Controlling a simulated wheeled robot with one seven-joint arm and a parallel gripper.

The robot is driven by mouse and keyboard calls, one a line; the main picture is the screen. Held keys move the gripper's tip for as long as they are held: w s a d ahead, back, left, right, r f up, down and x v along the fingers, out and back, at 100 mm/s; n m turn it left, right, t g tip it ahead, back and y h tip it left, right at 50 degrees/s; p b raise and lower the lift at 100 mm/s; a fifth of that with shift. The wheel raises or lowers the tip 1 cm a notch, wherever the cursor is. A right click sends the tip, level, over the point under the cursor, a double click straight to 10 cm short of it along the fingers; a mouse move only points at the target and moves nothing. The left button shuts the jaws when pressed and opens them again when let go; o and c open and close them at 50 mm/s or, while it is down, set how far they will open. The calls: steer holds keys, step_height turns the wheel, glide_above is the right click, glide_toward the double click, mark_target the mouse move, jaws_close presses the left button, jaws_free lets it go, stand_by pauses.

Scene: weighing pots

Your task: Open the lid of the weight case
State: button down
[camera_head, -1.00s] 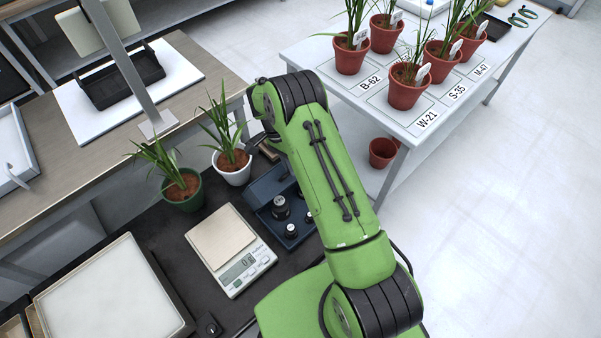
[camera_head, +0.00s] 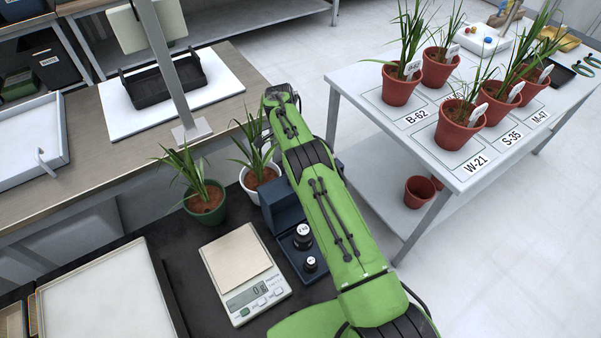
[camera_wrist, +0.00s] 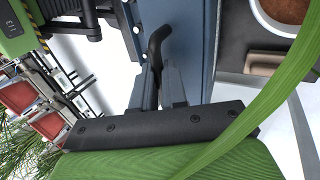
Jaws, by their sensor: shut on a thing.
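The blue weight case (camera_head: 291,262) stands on the dark bench top, right of the scale, partly hidden by my arm. Its lid (camera_head: 281,203) stands raised at the far side of the case. In the head view, my gripper is hidden by my green arm.
A scale (camera_head: 244,272) sits left of the case. A plant in a white pot (camera_head: 259,176) stands close behind the lid, and one in a green pot (camera_head: 206,203) stands to its left. A table (camera_head: 455,172) with several potted plants is at the right.

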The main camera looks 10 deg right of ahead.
steer(key=shift+f, duration=0.1)
stand_by(0.5)
steer(key=c, duration=1.2)
jaws_free()
steer(key=shift+w, duration=0.1)
steer(key=shift+o, duration=0.2)
step_height(320, 180, up, 10)
steer(key=p, duration=0.4)
